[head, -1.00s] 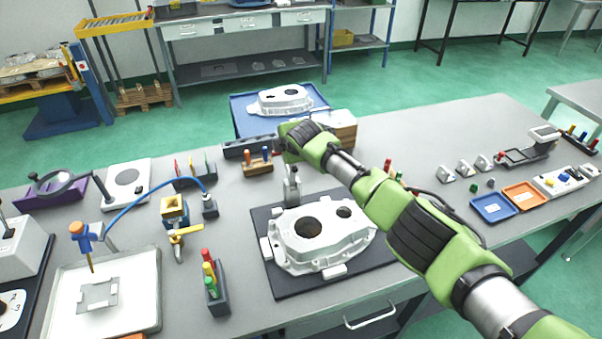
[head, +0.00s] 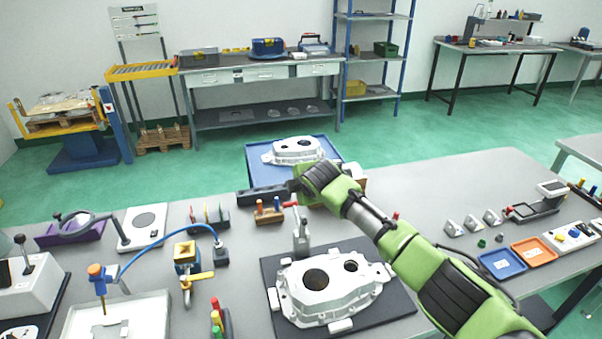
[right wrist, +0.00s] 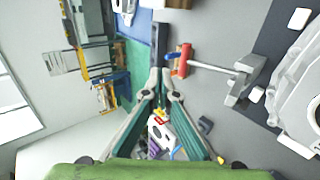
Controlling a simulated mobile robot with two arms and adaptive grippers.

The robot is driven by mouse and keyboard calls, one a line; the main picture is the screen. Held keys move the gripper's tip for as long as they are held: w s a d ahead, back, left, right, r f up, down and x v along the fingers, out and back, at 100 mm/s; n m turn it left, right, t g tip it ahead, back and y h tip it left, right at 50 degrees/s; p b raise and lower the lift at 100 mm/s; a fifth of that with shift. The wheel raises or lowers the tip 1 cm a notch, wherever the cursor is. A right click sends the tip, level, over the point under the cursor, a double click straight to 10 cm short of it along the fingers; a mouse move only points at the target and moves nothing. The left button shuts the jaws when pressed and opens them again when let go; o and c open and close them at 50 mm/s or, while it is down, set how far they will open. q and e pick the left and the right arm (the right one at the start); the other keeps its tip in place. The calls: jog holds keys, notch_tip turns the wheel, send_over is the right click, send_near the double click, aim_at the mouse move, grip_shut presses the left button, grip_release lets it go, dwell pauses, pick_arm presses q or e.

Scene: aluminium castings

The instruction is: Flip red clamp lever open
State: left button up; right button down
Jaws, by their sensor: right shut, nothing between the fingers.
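The toggle clamp (head: 301,241) stands at the back edge of the black mat (head: 398,302), behind the aluminium casting (head: 341,292). Its red lever (head: 290,204) points up and to the left in the head view. In the right wrist view the red lever (right wrist: 181,61) sits on a pale rod running right to the clamp body (right wrist: 246,80). My right gripper (right wrist: 160,78) is shut and empty, its tips just left of the red grip; I cannot tell whether they touch. My left gripper is not in view.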

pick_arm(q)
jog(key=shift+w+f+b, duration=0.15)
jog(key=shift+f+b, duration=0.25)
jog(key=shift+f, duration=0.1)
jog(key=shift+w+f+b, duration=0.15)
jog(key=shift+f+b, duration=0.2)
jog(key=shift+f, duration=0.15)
pick_arm(e)
notch_tip(320, 180, up, 6)
jog(key=s, duration=0.2)
jog(key=shift+d, duration=0.3)
jog(key=shift+f, duration=0.1)
